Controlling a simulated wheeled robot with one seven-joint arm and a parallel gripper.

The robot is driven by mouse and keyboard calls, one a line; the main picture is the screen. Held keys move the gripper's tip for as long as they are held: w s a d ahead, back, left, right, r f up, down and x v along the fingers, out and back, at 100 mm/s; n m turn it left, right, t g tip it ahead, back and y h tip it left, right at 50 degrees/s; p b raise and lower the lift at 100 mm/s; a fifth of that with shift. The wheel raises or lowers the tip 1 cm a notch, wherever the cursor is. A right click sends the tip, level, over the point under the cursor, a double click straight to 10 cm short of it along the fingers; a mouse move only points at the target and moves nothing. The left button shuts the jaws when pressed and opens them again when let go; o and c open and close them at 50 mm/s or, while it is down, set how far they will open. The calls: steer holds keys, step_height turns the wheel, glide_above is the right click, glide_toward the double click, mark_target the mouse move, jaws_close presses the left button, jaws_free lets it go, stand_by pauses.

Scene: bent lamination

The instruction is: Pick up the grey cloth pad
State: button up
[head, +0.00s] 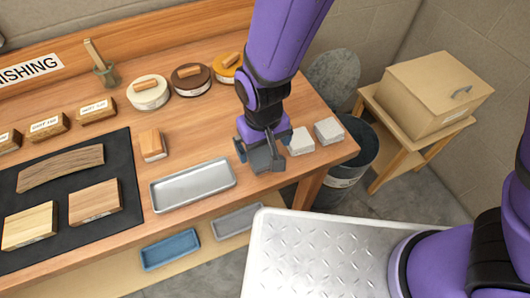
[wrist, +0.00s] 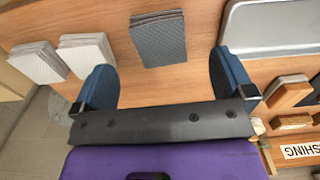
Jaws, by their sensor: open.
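The grey cloth pad (wrist: 158,40) is a dark grey, textured, layered block lying flat on the wooden bench. In the wrist view it lies beyond my fingertips, between their lines and apart from them. In the head view the pad (head: 262,162) is partly hidden by my gripper (head: 260,150), which is above it near the bench's right end. My gripper also shows in the wrist view (wrist: 161,78), with its two blue fingers spread wide and nothing between them.
Two pale pads (head: 300,141) (head: 328,130) lie right of the grey one. A metal tray (head: 192,185) is to its left. A wooden block (head: 152,145) stands behind the tray, and round tins (head: 148,93) farther back. A bin (head: 350,165) is beyond the bench's right end.

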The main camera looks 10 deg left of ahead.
mark_target(265, 159)
steer(key=shift+d+f, duration=0.15)
steer(key=shift+f, duration=3.1)
steer(key=c, duration=1)
steer(key=shift+o, duration=0.2)
steer(key=shift+r, duration=0.15)
